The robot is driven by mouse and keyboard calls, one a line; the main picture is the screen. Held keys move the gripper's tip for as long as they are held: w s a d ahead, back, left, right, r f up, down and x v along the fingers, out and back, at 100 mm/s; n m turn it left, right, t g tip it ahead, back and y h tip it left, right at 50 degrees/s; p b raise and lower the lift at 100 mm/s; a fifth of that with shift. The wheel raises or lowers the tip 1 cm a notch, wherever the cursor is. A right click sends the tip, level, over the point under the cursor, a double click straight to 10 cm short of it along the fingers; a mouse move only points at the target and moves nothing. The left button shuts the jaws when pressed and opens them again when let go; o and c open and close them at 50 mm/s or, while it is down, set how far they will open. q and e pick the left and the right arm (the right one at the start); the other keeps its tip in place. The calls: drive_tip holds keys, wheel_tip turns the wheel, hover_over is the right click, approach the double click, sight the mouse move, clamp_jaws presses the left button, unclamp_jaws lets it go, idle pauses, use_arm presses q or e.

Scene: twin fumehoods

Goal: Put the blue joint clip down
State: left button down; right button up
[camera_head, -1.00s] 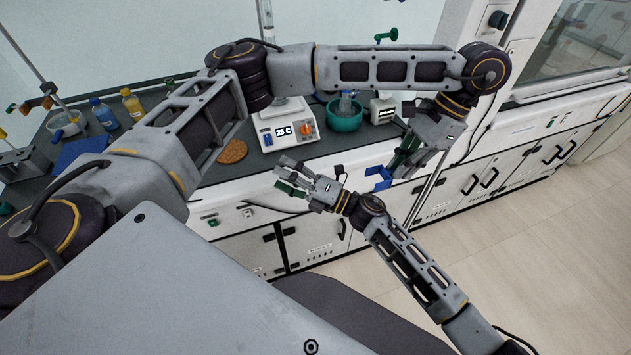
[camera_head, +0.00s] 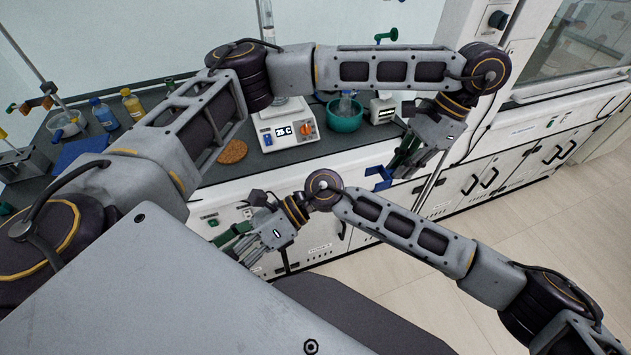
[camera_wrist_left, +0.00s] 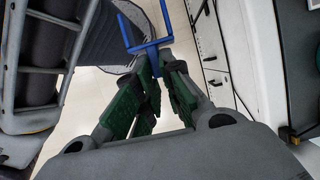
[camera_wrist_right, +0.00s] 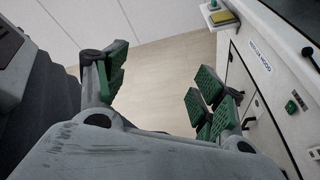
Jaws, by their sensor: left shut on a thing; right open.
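The blue joint clip (camera_head: 378,179) is in my left gripper (camera_head: 396,168), out in front of the bench's cabinet fronts. In the left wrist view the clip (camera_wrist_left: 147,44) is a blue fork shape, its prongs pointing away from the fingers. The green-padded left fingers (camera_wrist_left: 158,85) are shut on its near end. My right gripper (camera_head: 238,240) is open and empty, lower left of the clip and in front of the cabinets. In the right wrist view its fingers (camera_wrist_right: 160,88) stand wide apart with only floor between them.
The dark bench top (camera_head: 345,140) lies behind my left arm. On it stand a hot plate with a display (camera_head: 285,125), a teal bowl (camera_head: 344,117), a cork ring (camera_head: 232,152) and bottles (camera_head: 132,104). Some bare bench shows right of the hot plate.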

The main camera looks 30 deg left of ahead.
sight(374, 172)
drive_tip(key=w+d+n+t+h, duration=0.5)
drive_tip(key=w+d+t+h, duration=0.1)
drive_tip(key=w+t+h, duration=0.3)
drive_tip(key=w+d+r+t+h, duration=0.1)
drive_tip(key=w+d+r+t, duration=0.1)
drive_tip(key=w+r+t, duration=0.5)
drive_tip(key=shift+w+d+r, duration=0.35)
drive_tip(key=shift+w+r, duration=0.1)
drive_tip(key=shift+w, duration=0.6)
drive_tip(key=shift+w+d, duration=0.1)
drive_tip(key=w+d, duration=0.2)
drive_tip(key=w, duration=0.1)
drive_tip(key=w+d, duration=0.5)
drive_tip(key=shift+w+d, duration=0.25)
drive_tip(key=shift+w, duration=0.15)
drive_tip(key=shift+w+d+f, duration=0.15)
drive_tip(key=shift+w+f, duration=0.1)
drive_tip(key=shift+f, duration=0.35)
drive_tip(key=shift+c, duration=0.3)
